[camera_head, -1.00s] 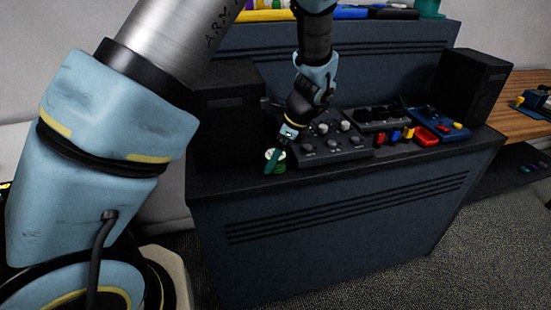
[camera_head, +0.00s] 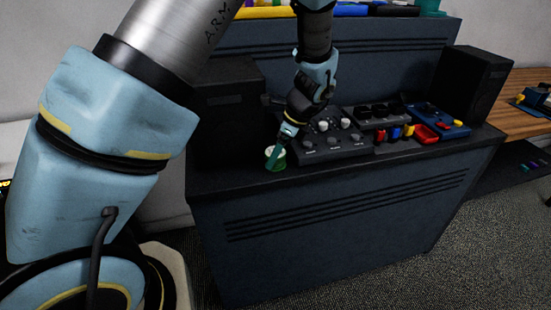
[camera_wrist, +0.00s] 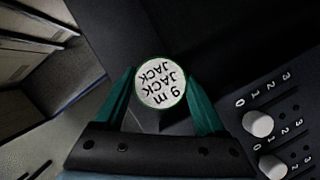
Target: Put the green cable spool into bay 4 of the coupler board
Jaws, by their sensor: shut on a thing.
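The green cable spool (camera_head: 276,161) is at the left front of the dark console, with a pale round top. I cannot tell whether the spool touches the console top. I cannot identify the coupler board or bay 4 for sure in these views.
A dark panel with several pale knobs (camera_head: 323,125) is just right of the spool; knobs also show in the wrist view (camera_wrist: 258,123). Further right are a red tray (camera_head: 425,134), a blue unit (camera_head: 447,124) and a black speaker-like box (camera_head: 474,83).

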